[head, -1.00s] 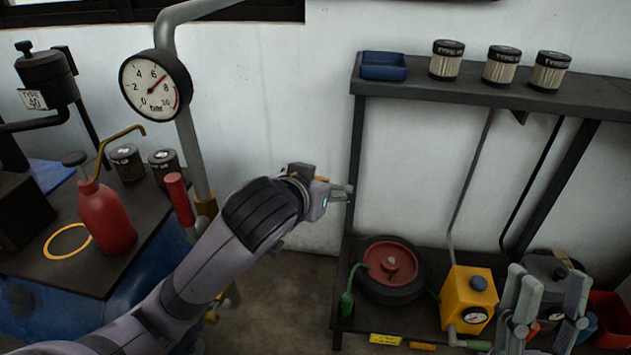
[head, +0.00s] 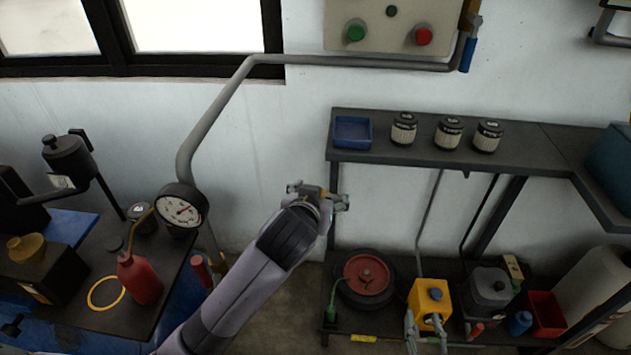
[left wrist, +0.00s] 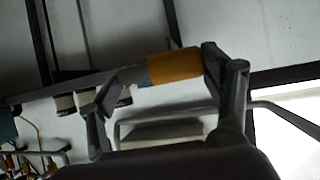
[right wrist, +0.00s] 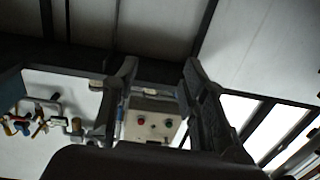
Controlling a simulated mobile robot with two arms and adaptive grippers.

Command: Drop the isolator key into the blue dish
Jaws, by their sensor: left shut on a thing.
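The blue dish (head: 352,146) stands on the left end of the wall shelf. My left gripper (head: 340,202) is in front of the wall, below and slightly left of the dish in the head view. It is shut on the isolator key, whose orange-yellow part (left wrist: 175,66) shows between the fingers in the left wrist view. A small blue patch behind the key there may be the dish. My right gripper (head: 426,338) is low, in front of a yellow box; in the right wrist view its fingers (right wrist: 158,75) are apart with nothing between them.
Several filter canisters (head: 448,133) stand on the shelf (head: 400,154) right of the dish. Below are a red-hubbed wheel (head: 366,274), the yellow box (head: 430,296) and a red bin (head: 545,312). A gauge (head: 181,209) on a pipe and a red bottle (head: 141,279) are at left.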

